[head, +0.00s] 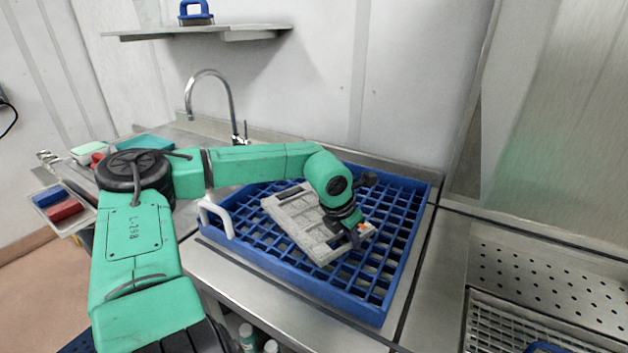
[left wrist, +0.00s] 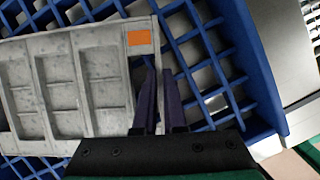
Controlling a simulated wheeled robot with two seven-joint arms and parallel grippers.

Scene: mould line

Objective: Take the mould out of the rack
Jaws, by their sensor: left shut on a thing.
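The mould (head: 300,220) is a grey rectangular plate with shallow square cavities and an orange mark at one corner. It is on the blue rack (head: 278,279), a grid-bottomed crate on the steel counter; I cannot tell whether it touches the grid. My left gripper (head: 356,238) is shut on the mould's edge near the orange-marked corner. In the left wrist view the mould (left wrist: 112,85) fills the left side, and the dark fingers (left wrist: 150,105) are at its edge by the orange mark. My right gripper is not in view.
A white handle (head: 216,218) stands at the rack's left side. A tap (head: 215,100) rises behind. A perforated steel drain surface (head: 530,280) is at the right. A wall shelf (head: 200,33) holds a blue-handled brush. Trays with coloured items (head: 62,205) are at the left.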

